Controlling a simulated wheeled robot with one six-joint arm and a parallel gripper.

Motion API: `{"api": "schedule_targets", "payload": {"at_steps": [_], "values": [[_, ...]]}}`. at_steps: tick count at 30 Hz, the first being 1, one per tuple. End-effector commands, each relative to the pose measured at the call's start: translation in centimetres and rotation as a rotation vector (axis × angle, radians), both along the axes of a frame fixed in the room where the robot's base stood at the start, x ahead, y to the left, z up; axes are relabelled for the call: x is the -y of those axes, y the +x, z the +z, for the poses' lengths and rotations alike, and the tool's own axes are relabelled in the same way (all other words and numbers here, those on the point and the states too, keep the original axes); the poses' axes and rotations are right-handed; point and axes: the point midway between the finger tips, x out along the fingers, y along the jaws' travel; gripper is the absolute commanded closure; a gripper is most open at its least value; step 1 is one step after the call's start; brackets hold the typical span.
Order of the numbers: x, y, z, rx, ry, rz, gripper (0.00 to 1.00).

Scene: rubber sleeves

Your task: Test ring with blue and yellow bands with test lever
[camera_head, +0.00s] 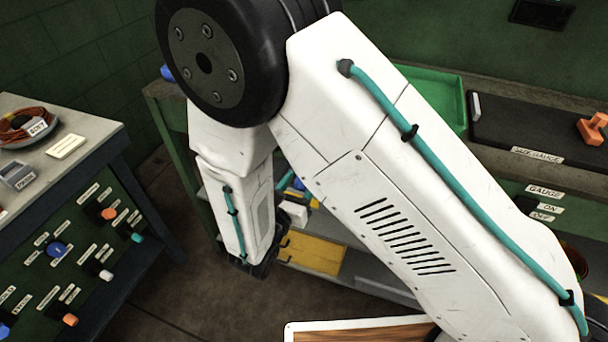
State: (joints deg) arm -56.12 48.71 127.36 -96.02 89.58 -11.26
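No ring with blue and yellow bands can be made out; my large white arm covers much of the middle. An orange handle (592,128) sits on a long dark block (530,133) at the far right, above a label ending in "GAUGE". I cannot tell if it is the test lever. My forearm (236,200) points down left of centre. My gripper's fingers are not visible.
A green tray (440,92) lies on the rear bench. Labels reading "GAUGE", "ON" and "OFF" (544,206) are on its front. At left, a bench has a coiled orange cable (22,124) and a panel of coloured knobs (75,250). A wood-topped surface (365,332) shows below.

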Motion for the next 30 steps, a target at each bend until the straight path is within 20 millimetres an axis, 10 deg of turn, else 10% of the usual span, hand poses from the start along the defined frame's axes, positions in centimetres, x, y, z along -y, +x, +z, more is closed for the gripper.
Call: {"api": "schedule_targets", "payload": {"at_steps": [16,22,30], "values": [[1.1,2.5,0.0,0.0,0.001,0.003,0.48],[1.1,2.5,0.0,0.0,0.001,0.003,1.0],[0.1,2.1,0.2,-0.019,0.011,0.018,1.0]]}}
